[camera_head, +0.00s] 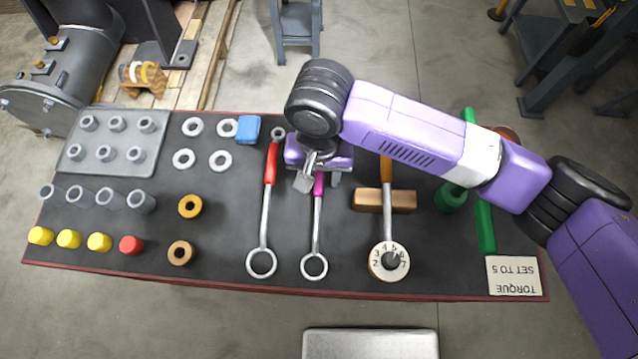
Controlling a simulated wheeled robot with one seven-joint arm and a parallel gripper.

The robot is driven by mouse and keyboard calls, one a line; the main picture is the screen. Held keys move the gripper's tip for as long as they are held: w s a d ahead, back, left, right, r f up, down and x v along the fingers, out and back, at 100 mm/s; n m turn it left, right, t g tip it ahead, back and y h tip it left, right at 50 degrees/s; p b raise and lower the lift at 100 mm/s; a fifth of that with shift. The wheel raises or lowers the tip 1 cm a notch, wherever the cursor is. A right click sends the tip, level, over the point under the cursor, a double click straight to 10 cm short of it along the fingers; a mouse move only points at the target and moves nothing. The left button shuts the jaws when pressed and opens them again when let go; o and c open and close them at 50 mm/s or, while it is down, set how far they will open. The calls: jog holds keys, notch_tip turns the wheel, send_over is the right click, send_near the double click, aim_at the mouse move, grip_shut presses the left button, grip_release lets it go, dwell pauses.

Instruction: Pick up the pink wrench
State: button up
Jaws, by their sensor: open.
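The pink wrench (318,190) lies on the dark table mat, with a pink grip at its far part, a silver shaft and a ring end (314,266) towards the table's front edge. Its far end is hidden under my gripper. My gripper (318,182) is open, above the far part of the pink grip, with one finger on each side of it in the picture. I cannot tell how high the fingers are above the wrench. The purple arm comes in from the right.
A red-handled wrench (269,170) lies just left. A wooden block (400,200) and a numbered dial (389,262) with an orange-handled tool are to the right. A blue block (248,129), rings, sockets and a grey tray (75,150) fill the left. A torque sign (515,276) is at front right.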

grip_shut()
jog(key=shift+r, duration=0.1)
dwell(1.2)
